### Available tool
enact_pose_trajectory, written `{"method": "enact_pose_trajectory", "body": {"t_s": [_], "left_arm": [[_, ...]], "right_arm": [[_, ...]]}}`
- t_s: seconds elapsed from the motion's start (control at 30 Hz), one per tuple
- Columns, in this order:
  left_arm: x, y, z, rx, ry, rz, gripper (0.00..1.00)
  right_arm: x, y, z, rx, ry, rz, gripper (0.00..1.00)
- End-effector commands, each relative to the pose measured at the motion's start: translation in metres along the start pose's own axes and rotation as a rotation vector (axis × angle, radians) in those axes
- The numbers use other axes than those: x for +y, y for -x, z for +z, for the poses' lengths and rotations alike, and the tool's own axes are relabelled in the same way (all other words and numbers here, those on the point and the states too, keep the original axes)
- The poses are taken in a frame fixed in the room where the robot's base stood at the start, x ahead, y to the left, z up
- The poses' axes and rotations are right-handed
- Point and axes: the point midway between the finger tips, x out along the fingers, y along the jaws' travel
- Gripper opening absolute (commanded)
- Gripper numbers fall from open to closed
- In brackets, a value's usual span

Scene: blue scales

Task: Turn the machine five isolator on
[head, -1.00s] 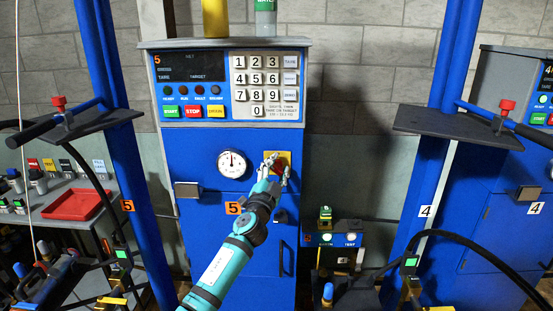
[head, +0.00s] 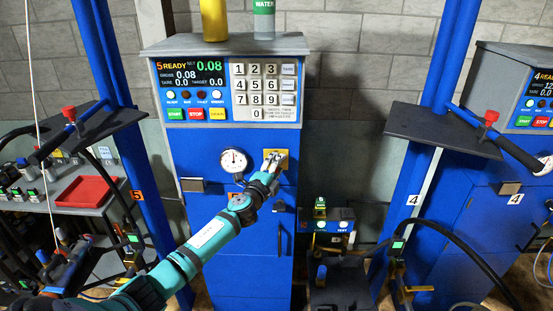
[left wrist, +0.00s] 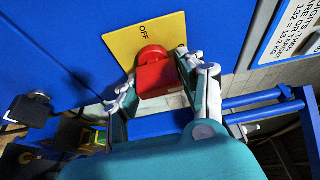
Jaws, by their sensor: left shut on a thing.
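The machine five isolator is a red knob (left wrist: 154,72) on a yellow plate (left wrist: 120,45) marked OFF near one edge. In the head view the yellow plate (head: 284,155) is on the front of the blue machine five cabinet (head: 215,240), right of a round dial. My left gripper (head: 271,164) reaches it from below and hides most of the knob. In the left wrist view the fingers of my left gripper (left wrist: 167,84) are shut on the red knob, one on each side. Machine five's display (head: 190,73) is lit and reads READY, with NET 0.08. My right gripper is not in view.
A white dial (head: 233,161) is left of the isolator, and a keypad (head: 265,84) is above it. Blue posts with dark shelves (head: 445,130) flank the cabinet. A red tray (head: 86,191) lies on a side bench. Machine four (head: 500,200) stands at the right.

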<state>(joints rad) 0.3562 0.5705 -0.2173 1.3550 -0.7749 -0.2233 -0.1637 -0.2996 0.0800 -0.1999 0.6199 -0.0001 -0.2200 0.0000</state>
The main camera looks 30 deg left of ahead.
Motion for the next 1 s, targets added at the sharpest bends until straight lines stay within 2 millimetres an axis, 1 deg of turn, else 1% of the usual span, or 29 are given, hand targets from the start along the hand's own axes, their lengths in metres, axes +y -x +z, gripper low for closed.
{"method": "enact_pose_trajectory", "body": {"t_s": [0.03,0.17,0.63,0.67,0.7,0.83,1.0], "left_arm": [[-0.0011,0.0002,-0.0002,0.000,-0.013,0.008,0.08],[0.0005,0.0002,-0.0008,0.001,-0.036,0.018,0.08],[0.0025,0.0003,-0.0010,0.001,-0.050,0.023,0.08],[0.0025,0.0003,-0.0010,0.001,-0.050,0.023,0.41],[0.0025,0.0003,-0.0010,0.001,-0.049,0.023,0.46],[0.0018,0.0002,-0.0008,0.001,-0.049,0.022,0.63],[0.0011,0.0000,-0.0006,0.000,-0.048,0.021,0.63]], "right_arm": [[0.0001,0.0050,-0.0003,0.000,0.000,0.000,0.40],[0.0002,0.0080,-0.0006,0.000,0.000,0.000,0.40],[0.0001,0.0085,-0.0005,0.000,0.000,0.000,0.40],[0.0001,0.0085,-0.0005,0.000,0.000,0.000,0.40],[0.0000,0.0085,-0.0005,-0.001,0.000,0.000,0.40],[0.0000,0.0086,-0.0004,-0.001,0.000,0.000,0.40],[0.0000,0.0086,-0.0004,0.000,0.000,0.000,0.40]]}}
